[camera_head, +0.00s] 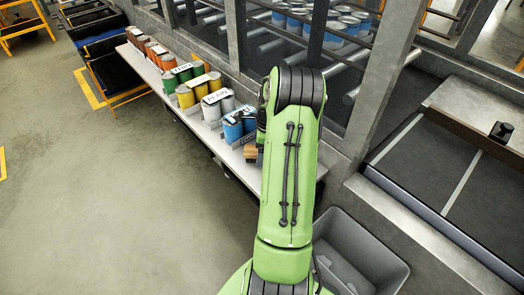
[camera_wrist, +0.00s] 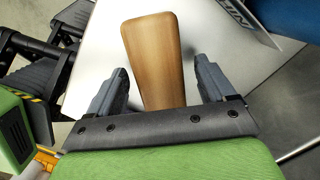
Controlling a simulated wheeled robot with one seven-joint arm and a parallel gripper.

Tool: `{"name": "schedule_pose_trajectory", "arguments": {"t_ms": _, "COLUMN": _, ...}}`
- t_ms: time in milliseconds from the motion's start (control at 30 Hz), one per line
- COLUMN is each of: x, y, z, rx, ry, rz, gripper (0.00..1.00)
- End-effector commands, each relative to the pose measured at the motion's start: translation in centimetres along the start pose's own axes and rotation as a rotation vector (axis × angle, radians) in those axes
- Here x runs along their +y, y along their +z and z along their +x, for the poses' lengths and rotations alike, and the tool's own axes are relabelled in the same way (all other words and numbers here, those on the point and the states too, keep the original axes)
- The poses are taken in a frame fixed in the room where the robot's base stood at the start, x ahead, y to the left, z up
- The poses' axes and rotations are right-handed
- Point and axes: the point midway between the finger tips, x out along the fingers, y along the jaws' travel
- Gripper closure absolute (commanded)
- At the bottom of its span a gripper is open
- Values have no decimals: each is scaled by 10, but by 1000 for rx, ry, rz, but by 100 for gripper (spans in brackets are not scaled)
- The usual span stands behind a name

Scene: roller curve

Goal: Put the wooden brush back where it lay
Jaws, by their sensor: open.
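The wooden brush (camera_wrist: 152,50) shows in the wrist view as a smooth brown block, lying over the white shelf. My gripper (camera_wrist: 161,70) is open, with one finger on each side of the brush and a visible gap at both sides. The near end of the brush is hidden behind the gripper's dark crossbar. In the head view a small piece of the brush (camera_head: 250,153) shows on the white shelf (camera_head: 243,172), just left of my green arm. The arm hides the gripper there.
Blue cans (camera_head: 238,124) stand beside the brush, with white, yellow, green and orange cans further along the shelf. A window wall runs behind them. A grey bin (camera_head: 350,262) is at lower right. The floor at left is clear.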

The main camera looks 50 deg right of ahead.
Motion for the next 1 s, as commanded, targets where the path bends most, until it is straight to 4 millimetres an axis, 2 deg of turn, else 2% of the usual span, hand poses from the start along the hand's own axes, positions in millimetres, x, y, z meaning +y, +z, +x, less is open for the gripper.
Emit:
{"name": "schedule_pose_trajectory", "arguments": {"t_ms": 200, "x": -1, "y": 0, "z": -61, "rx": 0, "ry": -8, "rz": 0, "gripper": 17}}
{"name": "schedule_pose_trajectory", "arguments": {"t_ms": 400, "x": -1, "y": 0, "z": -103, "rx": -1, "ry": -5, "rz": 0, "gripper": 17}}
{"name": "schedule_pose_trajectory", "arguments": {"t_ms": 500, "x": 0, "y": 0, "z": -112, "rx": -1, "ry": -3, "rz": 0, "gripper": 17}}
{"name": "schedule_pose_trajectory", "arguments": {"t_ms": 667, "x": 0, "y": 0, "z": -114, "rx": 0, "ry": -2, "rz": -2, "gripper": 17}}
{"name": "schedule_pose_trajectory", "arguments": {"t_ms": 733, "x": 4, "y": 8, "z": -119, "rx": 5, "ry": -9, "rz": -44, "gripper": 17}}
{"name": "schedule_pose_trajectory", "arguments": {"t_ms": 767, "x": 8, "y": 16, "z": -124, "rx": 11, "ry": -15, "rz": -88, "gripper": 17}}
{"name": "schedule_pose_trajectory", "arguments": {"t_ms": 867, "x": 41, "y": 60, "z": -154, "rx": 45, "ry": -54, "rz": -367, "gripper": 17}}
{"name": "schedule_pose_trajectory", "arguments": {"t_ms": 900, "x": 61, "y": 80, "z": -168, "rx": 64, "ry": -75, "rz": -521, "gripper": 17}}
{"name": "schedule_pose_trajectory", "arguments": {"t_ms": 967, "x": 97, "y": 107, "z": -188, "rx": 91, "ry": -108, "rz": -766, "gripper": 17}}
{"name": "schedule_pose_trajectory", "arguments": {"t_ms": 1000, "x": 123, "y": 120, "z": -200, "rx": 109, "ry": -130, "rz": -929, "gripper": 17}}
